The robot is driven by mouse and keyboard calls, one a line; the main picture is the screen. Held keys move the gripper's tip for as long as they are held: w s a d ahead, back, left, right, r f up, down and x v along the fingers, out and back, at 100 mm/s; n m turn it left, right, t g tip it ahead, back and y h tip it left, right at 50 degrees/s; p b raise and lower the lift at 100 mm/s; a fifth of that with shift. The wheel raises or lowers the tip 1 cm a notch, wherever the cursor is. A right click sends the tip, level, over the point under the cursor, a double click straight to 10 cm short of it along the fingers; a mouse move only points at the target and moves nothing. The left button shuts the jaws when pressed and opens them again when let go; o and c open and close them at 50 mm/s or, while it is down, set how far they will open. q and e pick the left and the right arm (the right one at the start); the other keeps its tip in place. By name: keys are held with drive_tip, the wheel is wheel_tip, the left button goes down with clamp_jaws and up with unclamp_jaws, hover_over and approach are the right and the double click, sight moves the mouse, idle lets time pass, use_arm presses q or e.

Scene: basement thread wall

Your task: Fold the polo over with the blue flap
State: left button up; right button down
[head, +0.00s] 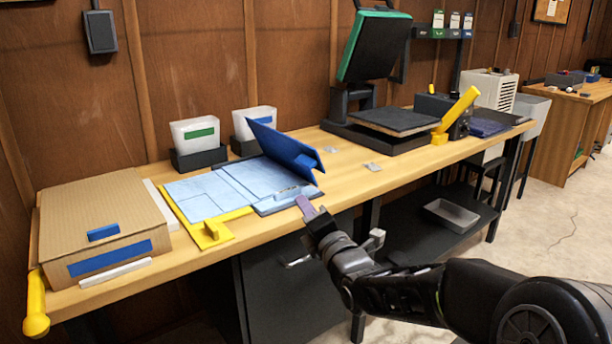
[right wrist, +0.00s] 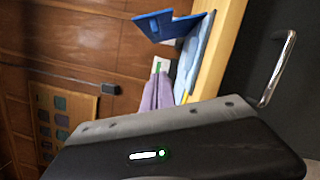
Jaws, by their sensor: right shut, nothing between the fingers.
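The light blue polo (head: 205,190) lies spread on the folding board on the bench, with a yellow part (head: 213,234) at its left and front. The blue flap (head: 283,150) stands tilted up over the polo's back right part. The flap also shows in the right wrist view (right wrist: 165,25), with a strip of the polo (right wrist: 193,62) beside it. My right gripper (head: 305,206), with purple fingers, is shut and empty, just in front of the board's right front corner. Its fingers show in the right wrist view (right wrist: 157,92), apart from the flap. My left gripper is not in view.
A cardboard box (head: 100,222) with blue labels stands left of the board. Two white bins (head: 195,134) stand behind it. A press with a green-edged raised plate (head: 374,46) stands to the right. The bench between board and press is mostly clear, with small grey pieces (head: 372,167).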

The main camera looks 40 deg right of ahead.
drive_tip(key=shift+w+d, duration=0.1)
drive_tip(key=x, duration=1)
drive_tip(key=shift+d, duration=0.15)
drive_tip(key=shift+d+r, duration=0.4)
drive_tip(key=shift+d, duration=0.45)
drive_tip(key=shift+d+r, duration=0.4)
drive_tip(key=shift+d, duration=0.4)
